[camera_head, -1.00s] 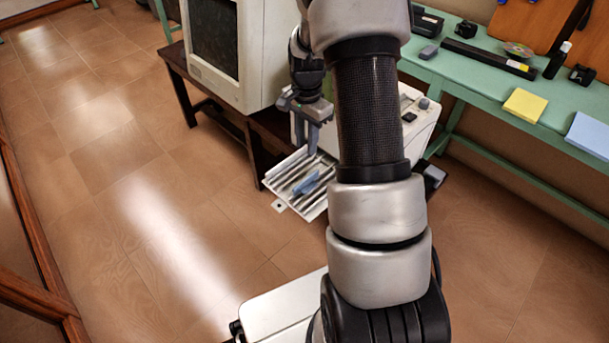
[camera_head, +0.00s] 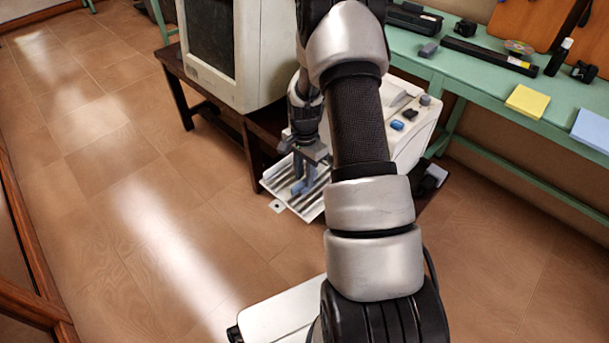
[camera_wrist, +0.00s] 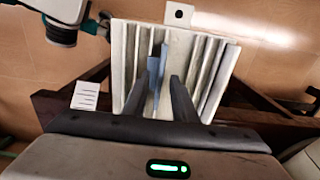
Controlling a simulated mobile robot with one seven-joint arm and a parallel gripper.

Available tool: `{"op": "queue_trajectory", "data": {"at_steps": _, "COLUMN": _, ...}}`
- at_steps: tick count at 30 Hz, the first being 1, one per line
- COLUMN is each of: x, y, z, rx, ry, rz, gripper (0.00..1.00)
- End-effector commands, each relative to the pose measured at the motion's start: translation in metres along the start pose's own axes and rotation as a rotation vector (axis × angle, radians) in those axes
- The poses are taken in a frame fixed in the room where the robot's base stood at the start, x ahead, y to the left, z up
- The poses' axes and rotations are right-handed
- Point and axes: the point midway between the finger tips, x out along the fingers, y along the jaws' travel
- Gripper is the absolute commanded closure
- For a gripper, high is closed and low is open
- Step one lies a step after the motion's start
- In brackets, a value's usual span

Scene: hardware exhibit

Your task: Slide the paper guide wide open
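The paper guide is a small blue piece (camera_head: 300,188) standing on the white ribbed paper tray (camera_head: 280,190). The tray slopes out from the front of a white printer. In the wrist view the guide (camera_wrist: 155,72) rises between the two dark fingers of my gripper (camera_wrist: 160,85), nearer the left one. A gap shows between the guide and the right finger, so my gripper is open around it. In the head view my gripper (camera_head: 307,172) is low over the tray, partly hiding the guide. I cannot tell whether the left finger touches the guide.
A big beige monitor (camera_head: 222,50) stands on the dark wooden table (camera_head: 235,122) just left of my arm. The white printer (camera_head: 405,110) is partly behind my arm. A green bench (camera_head: 470,80) with several small items runs along the right. The floor at left is clear.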

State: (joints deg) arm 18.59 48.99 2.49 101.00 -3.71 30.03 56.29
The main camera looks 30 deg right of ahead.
Motion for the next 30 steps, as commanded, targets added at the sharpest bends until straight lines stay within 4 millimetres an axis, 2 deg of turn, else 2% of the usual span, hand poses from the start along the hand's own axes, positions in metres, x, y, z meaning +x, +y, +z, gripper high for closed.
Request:
{"op": "queue_trajectory", "data": {"at_steps": 3, "x": -0.0003, "y": 0.0000, "z": 0.0000, "rx": 0.000, "ry": 0.000, "rz": 0.000, "gripper": 0.75}}
{"op": "queue_trajectory", "data": {"at_steps": 8, "x": -0.0003, "y": 0.0001, "z": 0.0001, "rx": 0.000, "ry": 0.000, "rz": 0.000, "gripper": 1.00}}
{"op": "queue_trajectory", "data": {"at_steps": 30, "x": -0.0006, "y": -0.0001, "z": 0.0003, "rx": 0.000, "ry": -0.001, "rz": 0.000, "gripper": 1.00}}
